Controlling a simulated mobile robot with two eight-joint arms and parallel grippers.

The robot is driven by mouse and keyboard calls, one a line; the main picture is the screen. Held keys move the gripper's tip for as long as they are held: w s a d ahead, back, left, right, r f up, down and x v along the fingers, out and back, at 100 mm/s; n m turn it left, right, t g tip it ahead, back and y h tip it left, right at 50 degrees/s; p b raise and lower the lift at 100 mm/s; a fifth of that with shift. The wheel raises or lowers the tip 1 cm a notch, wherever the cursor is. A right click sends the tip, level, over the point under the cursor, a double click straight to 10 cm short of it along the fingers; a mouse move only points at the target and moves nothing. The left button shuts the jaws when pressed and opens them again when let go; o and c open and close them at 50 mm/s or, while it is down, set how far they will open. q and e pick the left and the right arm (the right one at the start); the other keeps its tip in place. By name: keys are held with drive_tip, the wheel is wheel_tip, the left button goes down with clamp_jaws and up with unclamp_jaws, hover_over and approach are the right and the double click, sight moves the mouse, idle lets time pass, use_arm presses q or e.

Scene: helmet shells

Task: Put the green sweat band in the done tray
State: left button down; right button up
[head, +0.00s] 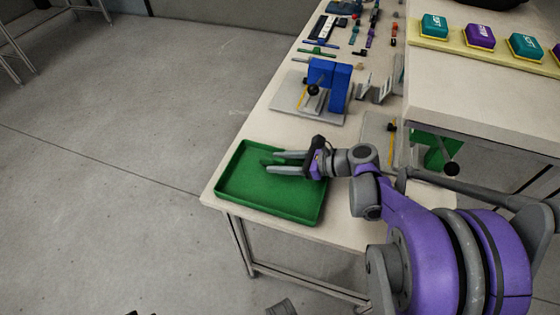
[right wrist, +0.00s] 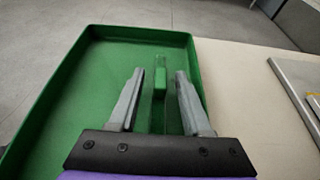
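The done tray (head: 232,193) is a shallow green tray at the near left corner of the table; its wall also shows in the right wrist view (right wrist: 62,75). My right gripper (head: 271,161) is over the tray, with its fingers spread. In the right wrist view, the narrow green sweat band (right wrist: 160,82) lies between the fingertips (right wrist: 160,80), with a gap on each side. It is inside the tray's outline and hard to tell from the tray's floor. I cannot tell for sure whether it rests on the floor. My left gripper is not in view.
A blue fixture (head: 340,88) on a grey plate (head: 290,98) stands behind the tray. Several small parts lie further back. A raised bench at right carries a yellow strip (head: 455,47) with teal and purple pads.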

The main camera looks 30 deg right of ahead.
sight(285, 161)
drive_tip(key=shift+r, duration=0.2)
drive_tip(key=p+v, duration=0.1)
drive_tip(key=v, duration=0.5)
drive_tip(key=shift+s+d, duration=0.1)
drive_tip(key=shift+s+d+r, duration=0.25)
drive_tip(key=shift+s+d, duration=0.1)
drive_tip(key=shift+s, duration=0.1)
drive_tip(key=shift+f, duration=0.1)
